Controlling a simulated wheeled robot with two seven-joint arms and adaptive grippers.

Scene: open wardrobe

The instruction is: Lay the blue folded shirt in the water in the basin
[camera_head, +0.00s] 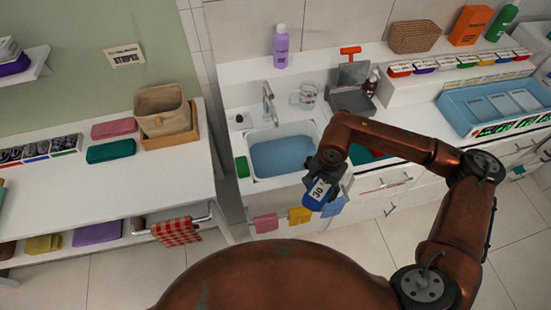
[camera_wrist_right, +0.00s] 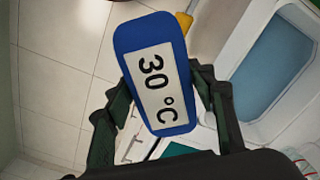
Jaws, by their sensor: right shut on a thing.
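The blue folded shirt (camera_head: 318,193) is a small blue bundle with a white label reading "30 °C". My right gripper (camera_head: 325,170) is shut on it and holds it at the front right of the basin, over the counter's front edge. In the right wrist view the shirt (camera_wrist_right: 155,65) stands between the two fingers of the gripper (camera_wrist_right: 160,100), tilted. The basin (camera_head: 256,134) is white and set in the counter, with blue water (camera_head: 282,155) inside. The water also shows at the upper right of the right wrist view (camera_wrist_right: 265,70). My left gripper is not in view.
A tap (camera_head: 268,103) stands behind the basin and a green block (camera_head: 242,167) on its left rim. Pink, yellow and blue cloths hang on the counter front below. A glass jug (camera_head: 306,95) and a purple bottle (camera_head: 281,47) stand behind. The water surface is clear.

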